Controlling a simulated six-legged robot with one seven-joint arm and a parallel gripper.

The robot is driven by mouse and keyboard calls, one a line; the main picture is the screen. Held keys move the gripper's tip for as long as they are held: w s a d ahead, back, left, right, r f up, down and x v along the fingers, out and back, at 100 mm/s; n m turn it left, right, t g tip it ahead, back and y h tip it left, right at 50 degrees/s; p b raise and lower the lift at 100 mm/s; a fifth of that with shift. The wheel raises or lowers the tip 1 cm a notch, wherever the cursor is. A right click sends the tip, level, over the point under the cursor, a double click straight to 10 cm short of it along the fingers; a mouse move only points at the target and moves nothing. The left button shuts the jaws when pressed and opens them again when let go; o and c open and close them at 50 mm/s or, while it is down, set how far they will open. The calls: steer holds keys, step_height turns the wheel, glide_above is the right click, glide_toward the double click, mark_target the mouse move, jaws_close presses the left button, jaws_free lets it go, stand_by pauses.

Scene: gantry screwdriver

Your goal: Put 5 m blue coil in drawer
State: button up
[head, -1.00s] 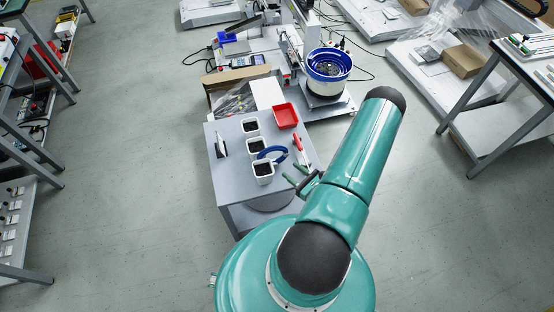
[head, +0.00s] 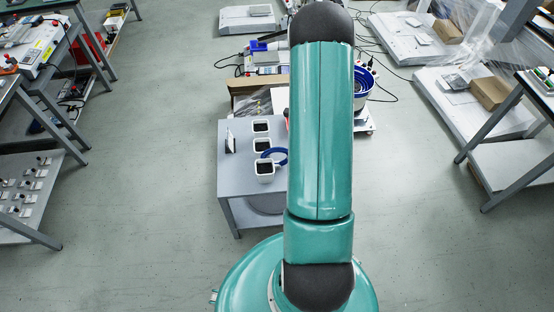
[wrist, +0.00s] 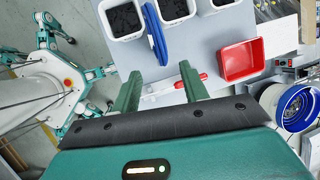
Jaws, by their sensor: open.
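The blue coil (head: 282,155) is a ring at the nearest white cup on the grey table (head: 237,180). In the wrist view the coil (wrist: 154,35) looks almost edge-on, between two white cups with dark contents. I cannot tell how it is held up there. My gripper (wrist: 158,74) is open and empty, its two green fingers pointing toward the coil and apart from it. In the head view my arm hides the gripper. I cannot make out a drawer in either view.
White cups (head: 261,127) stand in a row. A blue-rimmed bowl (wrist: 298,107) is further right. Open floor (head: 150,200) lies left of the table.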

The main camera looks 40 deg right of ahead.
mark_target(283, 149)
steer(key=x, duration=0.7)
steer(key=shift+w+f, duration=0.15)
steer(key=shift+w, duration=0.2)
steer(key=shift+a+x, duration=0.15)
steer(key=shift+x, duration=1.2)
steer(key=shift+a+x, duration=0.1)
steer(key=shift+x, duration=1.2)
steer(key=shift+w, duration=0.1)
jaws_close()
